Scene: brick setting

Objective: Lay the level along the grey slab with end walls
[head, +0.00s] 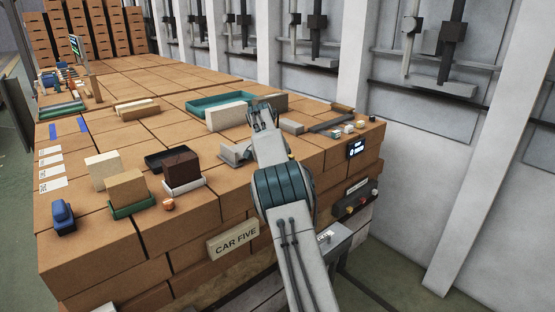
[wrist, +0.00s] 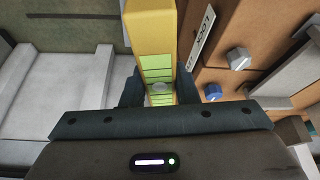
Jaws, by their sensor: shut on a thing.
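The level is a yellow bar (wrist: 152,35) with a light green window and a round pale spot. In the wrist view it stands between the fingers of my gripper (wrist: 158,92), which is shut on it. Its lower end is hidden by the gripper body. A pale grey slab with raised walls (wrist: 45,100) lies to the left of the level in the wrist view, apart from it in the picture. I cannot tell the height between them. In the head view my arm covers most of the level and gripper.
Brown panel knobs, one grey (wrist: 238,60) and one blue (wrist: 212,92), stick out right of the level. In the head view a grey ledge (head: 345,243) juts from the brick stack beside my arm. Blocks and a teal tray (head: 205,101) stand on top.

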